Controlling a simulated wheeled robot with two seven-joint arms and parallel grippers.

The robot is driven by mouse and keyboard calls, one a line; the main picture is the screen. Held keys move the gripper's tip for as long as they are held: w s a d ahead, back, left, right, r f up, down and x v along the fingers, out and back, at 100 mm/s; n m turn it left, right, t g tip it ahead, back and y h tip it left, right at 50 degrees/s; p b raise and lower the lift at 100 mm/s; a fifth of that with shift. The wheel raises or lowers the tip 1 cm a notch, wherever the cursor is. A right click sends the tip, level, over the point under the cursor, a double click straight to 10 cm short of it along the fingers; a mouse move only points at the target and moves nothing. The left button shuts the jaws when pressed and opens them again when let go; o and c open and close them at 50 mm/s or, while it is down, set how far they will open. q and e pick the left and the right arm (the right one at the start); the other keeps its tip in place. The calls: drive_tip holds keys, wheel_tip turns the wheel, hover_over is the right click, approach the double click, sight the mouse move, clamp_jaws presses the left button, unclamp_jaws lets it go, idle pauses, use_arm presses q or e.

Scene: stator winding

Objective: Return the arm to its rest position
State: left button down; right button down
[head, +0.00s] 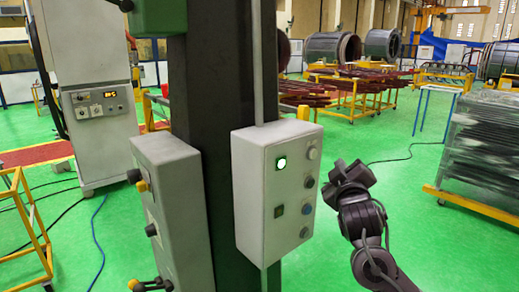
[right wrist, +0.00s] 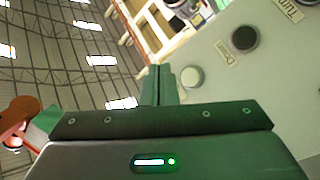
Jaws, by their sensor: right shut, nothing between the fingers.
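My right gripper (head: 345,172) is beside the right edge of a grey control box (head: 262,208), in front of the green floor. In the right wrist view its two fingers (right wrist: 158,82) are together, with nothing between them. The box carries a lit green button (head: 281,162) and several dark and pale knobs. The box face (right wrist: 270,75) fills the right of the wrist view, with a black button (right wrist: 244,38) and a white button (right wrist: 191,77). Whether the fingers touch the box is hard to tell; they look apart from it. My left gripper does not show.
A dark column (head: 215,70) stands behind the box. A second grey box (head: 172,205) hangs on its left. A metal rack (head: 485,145) is at the right. Red bars on yellow carts (head: 350,90) stand farther back. Green floor lies open around my right arm.

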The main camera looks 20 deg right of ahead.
drive_tip(key=w+d+f+g, duration=0.1)
drive_tip(key=w+f+g, duration=0.1)
drive_tip(key=f, duration=0.7)
drive_tip(key=w+d+f+g, duration=0.1)
drive_tip(key=d+f, duration=0.1)
drive_tip(key=f, duration=0.7)
drive_tip(key=s+f+g+y, duration=0.1)
drive_tip(key=s+f+g, duration=0.1)
drive_tip(key=f, duration=1.1)
drive_tip(key=s+f+g+y, duration=0.1)
drive_tip(key=s+f+g, duration=0.1)
drive_tip(key=f, duration=1)
drive_tip(key=s+a+f+m+g+y, duration=0.1)
drive_tip(key=s+a+f+g, duration=0.1)
drive_tip(key=s+f, duration=0.7)
drive_tip(key=s+a+f+g+y, duration=0.15)
drive_tip(key=s+f, duration=0.35)
drive_tip(key=f, duration=0.7)
drive_tip(key=s+a+f+g+y, duration=0.1)
drive_tip(key=s+a+f, duration=0.4)
drive_tip(key=s, duration=0.6)
drive_tip(key=s+a+f+m+g+y, duration=0.1)
drive_tip(key=s+a+f+g, duration=0.2)
drive_tip(key=s+f, duration=0.4)
drive_tip(key=s+a+f+g+y+b, duration=0.1)
drive_tip(key=s+a+f, duration=0.5)
drive_tip(key=s, duration=1)
drive_tip(key=shift+s+a+f+m+g, duration=0.2)
drive_tip(key=shift+s+a+m+g, duration=0.1)
drive_tip(key=shift+m+g, duration=0.15)
